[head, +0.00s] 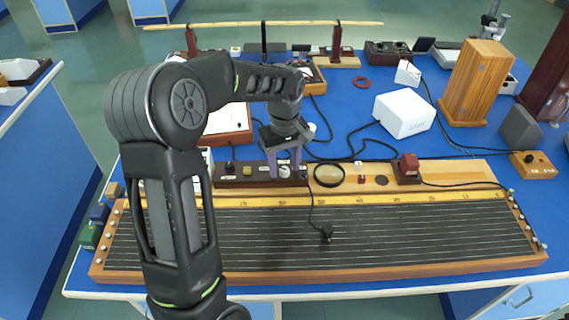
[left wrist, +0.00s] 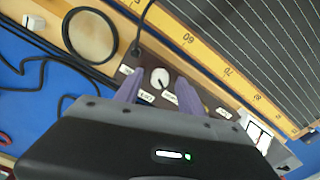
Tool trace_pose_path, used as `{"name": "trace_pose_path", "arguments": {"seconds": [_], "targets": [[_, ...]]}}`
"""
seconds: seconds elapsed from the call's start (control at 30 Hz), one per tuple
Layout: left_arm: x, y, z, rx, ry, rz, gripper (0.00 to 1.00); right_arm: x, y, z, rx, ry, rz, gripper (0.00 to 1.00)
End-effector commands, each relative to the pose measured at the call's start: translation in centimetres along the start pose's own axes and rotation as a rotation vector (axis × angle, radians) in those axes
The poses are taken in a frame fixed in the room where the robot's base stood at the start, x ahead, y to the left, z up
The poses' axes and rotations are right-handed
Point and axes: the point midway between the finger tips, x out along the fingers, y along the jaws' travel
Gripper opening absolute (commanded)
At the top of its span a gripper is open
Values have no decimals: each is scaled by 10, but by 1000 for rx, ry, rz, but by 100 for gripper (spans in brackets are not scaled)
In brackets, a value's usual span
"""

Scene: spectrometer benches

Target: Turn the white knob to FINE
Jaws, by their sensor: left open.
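The white knob (left wrist: 160,78) sits on a dark brown panel (left wrist: 150,58) among small white labels too blurred to read. A dark pointer mark shows on its face, but I cannot tell which label it points to. In the head view the knob (head: 284,171) shows small between my fingers. My left gripper (head: 284,174) is open and reaches down over the panel. Its purple fingers stand on either side of the knob, with gaps visible in the left wrist view. My right gripper is not in view.
A long ruled wire board (head: 400,230) with a yellow scale fills the bench front. Black cables cross the blue bench, and one hangs over the board. A white box (head: 404,114) stands behind.

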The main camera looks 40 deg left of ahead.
Motion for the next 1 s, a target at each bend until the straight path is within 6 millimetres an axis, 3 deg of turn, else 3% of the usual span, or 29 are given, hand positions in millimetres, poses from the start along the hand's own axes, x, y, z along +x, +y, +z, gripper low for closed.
{"name": "trace_pose_path", "arguments": {"seconds": [0.27,0.83,1.0], "targets": [[2,0,0,0,0,1,47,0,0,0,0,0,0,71],[1,0,0,0,0,1,0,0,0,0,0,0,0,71],[1,0,0,0,0,1,0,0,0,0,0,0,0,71]]}}
